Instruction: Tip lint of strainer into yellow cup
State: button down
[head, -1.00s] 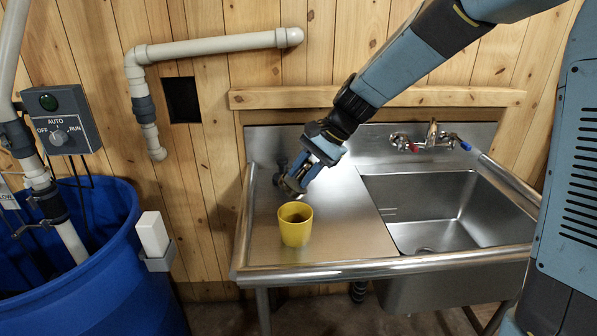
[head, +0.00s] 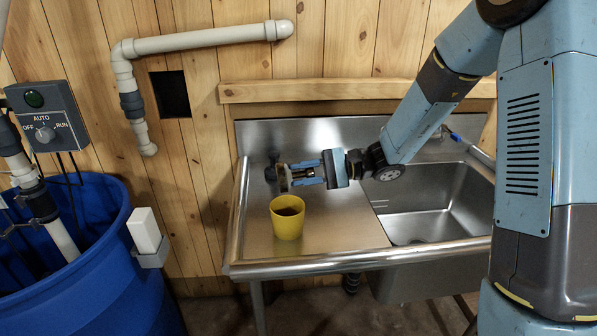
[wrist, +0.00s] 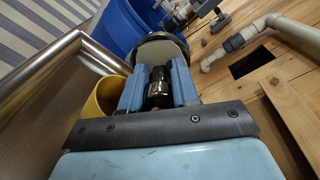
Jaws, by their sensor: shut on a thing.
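The yellow cup (head: 287,221) stands upright on the steel drainboard, its mouth open upward. Its side also shows at the left of the wrist view (wrist: 100,100). My gripper (head: 305,172) lies nearly level, pointing left, behind and above the cup. Its blue fingers are shut on the dark metal stem of the strainer (head: 283,178). The strainer's round head is turned nearly edge-on in the head view, beyond the fingertips and above the cup's back left. In the wrist view its rimmed round face (wrist: 163,48) shows pale grey-tan. I cannot make out lint there.
A steel sink basin (head: 440,208) lies right of the drainboard (head: 335,235). A blue barrel (head: 95,270) with a control box (head: 45,115) stands left. A white pipe (head: 200,42) runs along the plank wall.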

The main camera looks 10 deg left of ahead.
jog(key=y, duration=0.1)
jog(key=f+y, duration=0.1)
jog(key=shift+g+y, duration=0.3)
jog(key=shift+y, duration=0.1)
jog(key=shift+a+f+g+y, duration=0.1)
jog(key=shift+f+g+y, duration=0.2)
jog(key=shift+y, duration=0.5)
jog(key=shift+f+g+y, duration=0.2)
jog(key=shift+g+y, duration=0.1)
jog(key=shift+y, duration=0.5)
